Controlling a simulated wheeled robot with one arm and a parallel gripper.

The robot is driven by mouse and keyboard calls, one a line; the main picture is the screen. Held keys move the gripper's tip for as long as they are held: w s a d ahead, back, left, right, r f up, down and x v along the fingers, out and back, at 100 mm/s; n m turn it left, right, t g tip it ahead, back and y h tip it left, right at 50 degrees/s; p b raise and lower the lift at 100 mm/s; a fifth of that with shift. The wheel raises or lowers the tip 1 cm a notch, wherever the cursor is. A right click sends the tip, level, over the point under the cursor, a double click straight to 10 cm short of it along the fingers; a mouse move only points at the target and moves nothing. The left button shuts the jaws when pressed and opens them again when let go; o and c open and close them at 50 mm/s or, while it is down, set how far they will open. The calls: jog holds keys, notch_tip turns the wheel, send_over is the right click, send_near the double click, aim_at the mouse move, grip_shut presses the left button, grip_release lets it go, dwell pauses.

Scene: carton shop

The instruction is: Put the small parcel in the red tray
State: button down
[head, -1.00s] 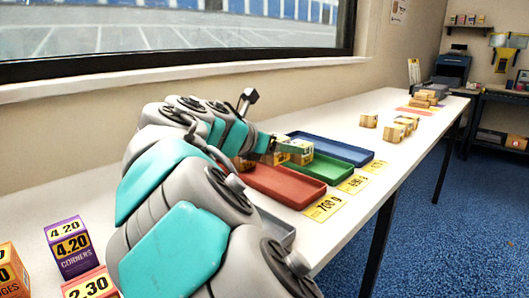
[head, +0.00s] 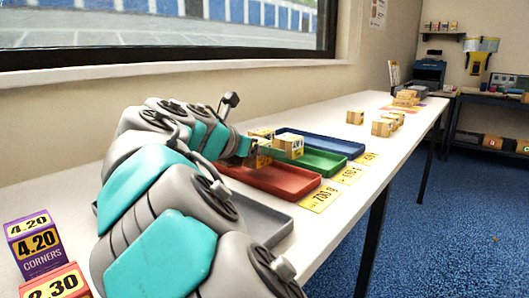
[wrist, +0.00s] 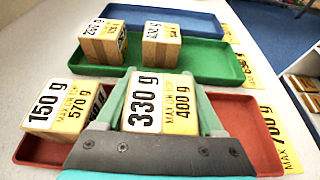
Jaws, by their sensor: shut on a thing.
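My gripper (wrist: 163,118) is shut on a small brown parcel (wrist: 160,105) with a white and yellow label reading 330 g and 400 g. In the wrist view the parcel is over the red tray (wrist: 268,124); whether it touches the tray floor I cannot tell. A parcel labelled 150 g (wrist: 72,108) sits at the left end of the red tray, left of my gripper. In the head view my gripper (head: 258,152) is by the far-left part of the red tray (head: 275,182), and the held parcel is hard to tell apart there.
The green tray (wrist: 205,62), beyond the red one, holds two parcels (wrist: 102,42) (wrist: 161,46). The blue tray (wrist: 195,18) behind it looks empty. A grey tray (head: 262,222) lies nearer. Boxes (head: 36,246) stand at the front left. More parcels (head: 382,127) lie farther along the table.

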jog(key=shift+f, duration=0.15)
jog(key=shift+f, duration=0.4)
grip_release()
jog(key=shift+f, duration=0.15)
jog(key=shift+r, duration=0.4)
jog(key=v, duration=1.2)
jog(key=shift+r, duration=0.3)
